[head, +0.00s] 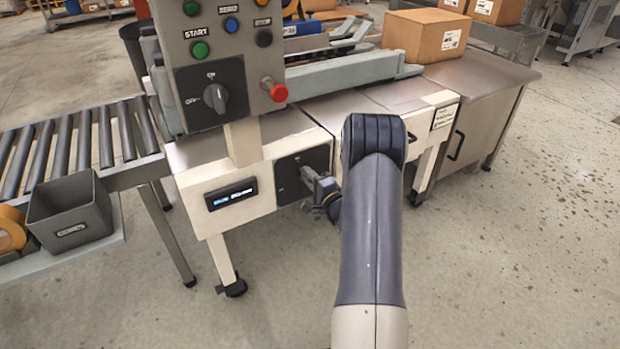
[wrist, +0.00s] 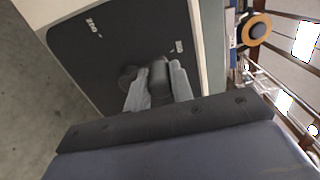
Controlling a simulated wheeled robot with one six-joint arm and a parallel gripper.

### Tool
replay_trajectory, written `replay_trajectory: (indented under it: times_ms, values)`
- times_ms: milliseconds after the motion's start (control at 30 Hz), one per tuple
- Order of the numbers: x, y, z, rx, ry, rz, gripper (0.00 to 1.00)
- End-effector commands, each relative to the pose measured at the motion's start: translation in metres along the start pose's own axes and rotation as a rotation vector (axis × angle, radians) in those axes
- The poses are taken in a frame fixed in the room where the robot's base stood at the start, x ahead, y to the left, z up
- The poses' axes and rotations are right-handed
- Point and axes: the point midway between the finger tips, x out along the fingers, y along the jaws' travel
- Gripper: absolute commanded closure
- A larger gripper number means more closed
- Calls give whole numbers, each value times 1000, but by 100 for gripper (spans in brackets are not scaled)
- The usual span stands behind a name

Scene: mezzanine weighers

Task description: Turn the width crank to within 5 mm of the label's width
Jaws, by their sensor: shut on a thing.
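The width crank (wrist: 128,74) is a dark grey knob and handle on a black square plate (wrist: 92,52) in the wrist view. My gripper (wrist: 160,84) is shut on the crank's handle. In the head view my gripper (head: 326,193) reaches the black plate (head: 290,172) on the front of the cream machine; my arm hides part of this area. A small display (head: 231,194) is lit left of the plate, but its figures are too small to read. A cardboard box (head: 426,36) with a white label (head: 451,40) sits on the steel top at the back right.
A control panel (head: 215,50) with coloured buttons, a rotary switch and a red stop knob (head: 279,93) stands above the crank. A roller conveyor (head: 75,150) and a grey bin (head: 72,212) are at the left. The floor at the right front is clear.

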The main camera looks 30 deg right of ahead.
Motion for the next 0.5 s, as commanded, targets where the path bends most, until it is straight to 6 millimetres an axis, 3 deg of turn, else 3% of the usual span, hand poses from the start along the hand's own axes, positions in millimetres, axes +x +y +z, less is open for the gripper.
replay_trajectory:
  times_ms: [300,500]
  values:
    - [0,0,0,-1,1,1,56]
    - [0,0,0,-1,1,1,56]
